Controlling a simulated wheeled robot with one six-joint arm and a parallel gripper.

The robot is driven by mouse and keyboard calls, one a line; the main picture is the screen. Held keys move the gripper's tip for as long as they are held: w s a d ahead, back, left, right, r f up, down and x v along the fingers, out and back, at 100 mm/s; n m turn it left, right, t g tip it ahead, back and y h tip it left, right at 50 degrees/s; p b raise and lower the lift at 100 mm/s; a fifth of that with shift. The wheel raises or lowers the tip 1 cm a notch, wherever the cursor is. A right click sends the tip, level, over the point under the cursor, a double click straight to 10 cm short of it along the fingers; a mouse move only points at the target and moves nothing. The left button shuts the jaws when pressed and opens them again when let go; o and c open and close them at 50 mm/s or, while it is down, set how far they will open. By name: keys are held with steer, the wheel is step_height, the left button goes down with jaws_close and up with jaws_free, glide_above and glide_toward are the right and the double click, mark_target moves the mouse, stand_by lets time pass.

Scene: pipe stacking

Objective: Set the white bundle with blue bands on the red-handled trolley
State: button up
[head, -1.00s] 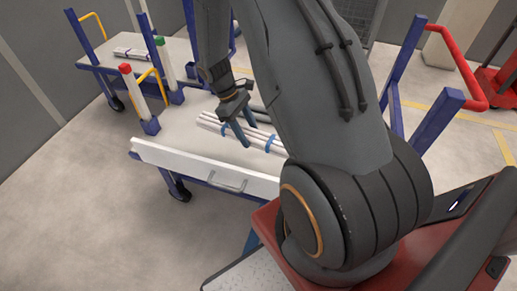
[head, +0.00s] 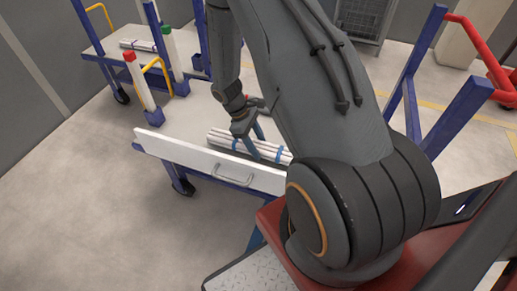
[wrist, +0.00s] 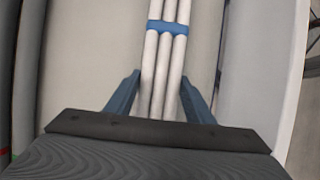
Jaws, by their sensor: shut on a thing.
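The white bundle with blue bands (head: 222,139) is in the middle of the head view, over the deck close behind the near white side board. I cannot tell whether it touches the deck. My gripper (head: 256,142) is shut on it, one finger on each side. In the wrist view the white pipes and one blue band (wrist: 167,27) run up between my gripper's fingers (wrist: 158,98). A red handle (head: 482,50) on blue posts (head: 466,112) stands at the right; my arm hides the deck that belongs to it.
The pale trolley deck (head: 195,113) has a white side board (head: 210,163) at its near edge. Another trolley (head: 108,45) behind holds a white bundle (head: 137,44).

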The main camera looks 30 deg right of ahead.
steer(key=shift+f, duration=0.95)
steer(key=o, duration=1.3)
steer(key=shift+f, duration=0.15)
steer(key=v, duration=1.2)
steer(key=s+a+r+m+t+y, duration=0.1)
steer(key=s+a+r+m, duration=0.1)
steer(key=s+r, duration=0.4)
steer(key=s+a+r+m+t+y, duration=0.1)
steer(key=s+r+m, duration=0.3)
steer(key=r, duration=0.5)
steer(key=s+a+r+m+t+y, duration=0.1)
steer(key=s+a+r+m, duration=0.2)
steer(key=s+r, duration=0.4)
steer(key=shift+s+a+r+m+t, duration=0.3)
steer(key=shift+s+a+r+t, duration=0.1)
steer(key=shift+s, duration=0.15)
